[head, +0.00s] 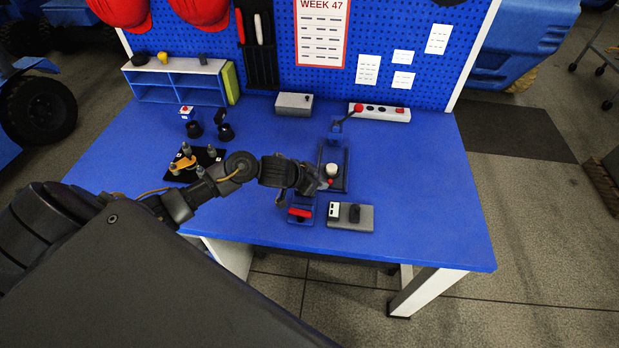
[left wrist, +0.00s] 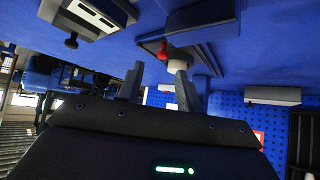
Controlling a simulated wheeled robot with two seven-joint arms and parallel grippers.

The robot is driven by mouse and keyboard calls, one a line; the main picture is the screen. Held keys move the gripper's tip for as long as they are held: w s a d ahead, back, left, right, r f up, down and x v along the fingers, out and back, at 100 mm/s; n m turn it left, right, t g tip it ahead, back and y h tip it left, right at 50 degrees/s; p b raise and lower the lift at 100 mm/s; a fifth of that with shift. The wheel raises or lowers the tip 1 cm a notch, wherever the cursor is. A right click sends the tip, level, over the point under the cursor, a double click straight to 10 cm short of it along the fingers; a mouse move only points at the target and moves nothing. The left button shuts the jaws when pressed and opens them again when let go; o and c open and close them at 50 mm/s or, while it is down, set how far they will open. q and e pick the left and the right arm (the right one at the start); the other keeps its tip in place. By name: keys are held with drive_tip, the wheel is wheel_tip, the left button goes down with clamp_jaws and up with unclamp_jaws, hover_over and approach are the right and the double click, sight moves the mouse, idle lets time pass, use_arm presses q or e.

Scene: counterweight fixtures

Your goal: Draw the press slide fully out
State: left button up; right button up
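The press stands at the right-middle of the blue table, with a dark bed (head: 344,181), a blue post (head: 336,127) and a lever with a red end behind. A white round piece (head: 332,169) sits on the bed, with a small red knob (head: 330,182) at its near side, likely the slide's grip. My left gripper (head: 322,181) is right at this knob, partly hiding it. In the left wrist view its two fingers (left wrist: 160,72) are apart, with the red knob (left wrist: 163,50) just beyond their tips and the white piece (left wrist: 178,65) behind. My right gripper is not in view.
A blue fixture with a red handle (head: 300,213) and a grey switch box (head: 351,215) lie close in front of the press. A dark plate with posts (head: 195,160) is at left. A grey box (head: 294,102) and button strip (head: 380,112) stand behind. The table's right side is clear.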

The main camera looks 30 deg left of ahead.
use_arm(q)
drive_tip(key=v, duration=0.5)
drive_tip(key=shift+s+r, duration=0.2)
